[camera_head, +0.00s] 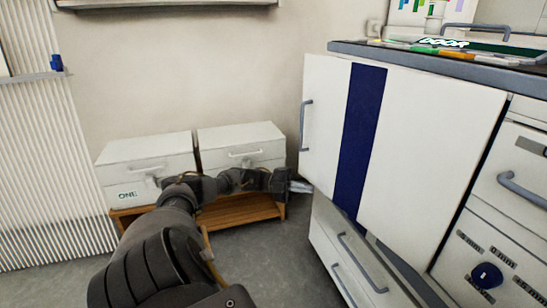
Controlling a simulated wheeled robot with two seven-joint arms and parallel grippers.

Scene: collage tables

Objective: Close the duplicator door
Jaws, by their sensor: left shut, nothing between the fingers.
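The duplicator door (425,150) is a white panel with a dark blue vertical stripe (360,140) and a grey handle (306,125) near its left edge. It appears to stand partly out from the cabinet, with a narrow gap below its lower right part. My left gripper (302,187) is shut and empty. In the picture its tips are at the door's lower left corner, below the handle; I cannot tell whether they touch it. My right gripper is out of view.
White drawers (345,265) sit below the door. A drawer unit with a blue knob (486,276) stands at the right. Two white boxes (240,145) rest on a low wooden stand (235,212) by the wall. Grey floor (270,270) is clear between stand and cabinet.

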